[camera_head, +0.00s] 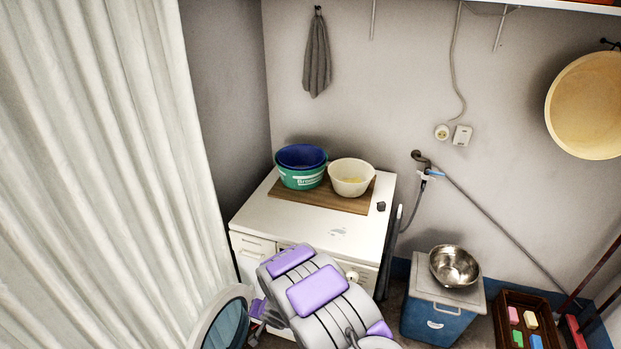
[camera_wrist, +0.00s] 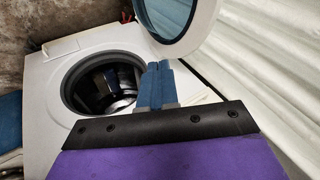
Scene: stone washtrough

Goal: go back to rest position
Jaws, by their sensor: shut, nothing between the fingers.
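My gripper (camera_wrist: 170,86) shows in the wrist view, with its blue fingers shut together and nothing between them. It is in front of the white washing machine (camera_wrist: 52,85), whose round door (camera_wrist: 203,22) stands open at the upper right. The dark drum opening (camera_wrist: 100,84) is just left of the fingers, with something dark and blue inside that I cannot make out. In the head view my purple and grey arm reaches low in front of the washing machine (camera_head: 290,222). The open door (camera_head: 222,322) shows at its left. The gripper is hidden there.
A wooden board (camera_head: 312,198) on the machine holds a blue and green basin stack (camera_head: 302,178) and a cream bowl (camera_head: 351,180). A white curtain (camera_head: 100,150) hangs left. A blue cooler (camera_head: 432,318) with a metal bowl (camera_head: 454,266) and a brown crate (camera_head: 503,345) stand right.

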